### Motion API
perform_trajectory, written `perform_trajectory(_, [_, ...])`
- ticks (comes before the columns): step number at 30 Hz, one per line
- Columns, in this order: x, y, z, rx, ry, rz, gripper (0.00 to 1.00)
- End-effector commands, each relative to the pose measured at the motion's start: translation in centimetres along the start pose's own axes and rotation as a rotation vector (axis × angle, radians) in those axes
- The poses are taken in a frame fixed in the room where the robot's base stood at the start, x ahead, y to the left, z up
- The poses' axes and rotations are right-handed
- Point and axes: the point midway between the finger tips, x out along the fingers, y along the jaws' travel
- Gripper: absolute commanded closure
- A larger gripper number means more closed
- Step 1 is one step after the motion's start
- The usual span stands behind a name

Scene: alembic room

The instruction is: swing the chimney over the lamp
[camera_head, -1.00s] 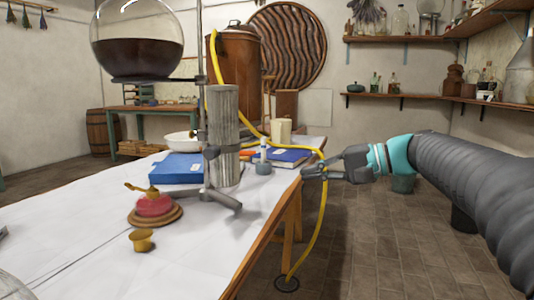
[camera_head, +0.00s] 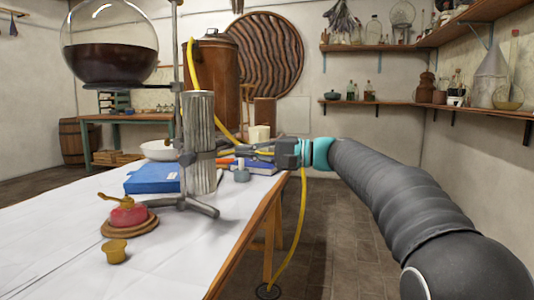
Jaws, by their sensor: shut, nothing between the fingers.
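The chimney, a grey ribbed upright cylinder (camera_head: 200,125), is held beside a metal stand (camera_head: 180,95) above the table. The lamp (camera_head: 128,217), red with a brass top, sits on a round wooden base to the chimney's lower left, so the chimney is not over it. My gripper (camera_head: 248,151) is shut and empty just right of the chimney, at about the height of its clamp. I cannot tell whether its fingertips touch the clamp or chimney. A round glass flask of dark liquid (camera_head: 110,60) is up on the same stand, above and left of the chimney.
A small brass cup (camera_head: 115,251) stands in front of the lamp. A yellow hose (camera_head: 303,215) hangs past the table's right edge. The white front tabletop (camera_head: 60,255) is mostly clear.

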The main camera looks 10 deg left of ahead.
Motion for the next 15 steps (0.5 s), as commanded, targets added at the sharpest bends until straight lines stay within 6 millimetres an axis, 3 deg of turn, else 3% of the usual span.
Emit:
perform_trajectory(6, [2.5, 0.0, 2.0, 0.0, -0.001, 0.0, 1.0])
perform_trajectory(15, [3.3, 0.0, 2.9, 0.0, 0.001, 0.0, 1.0])
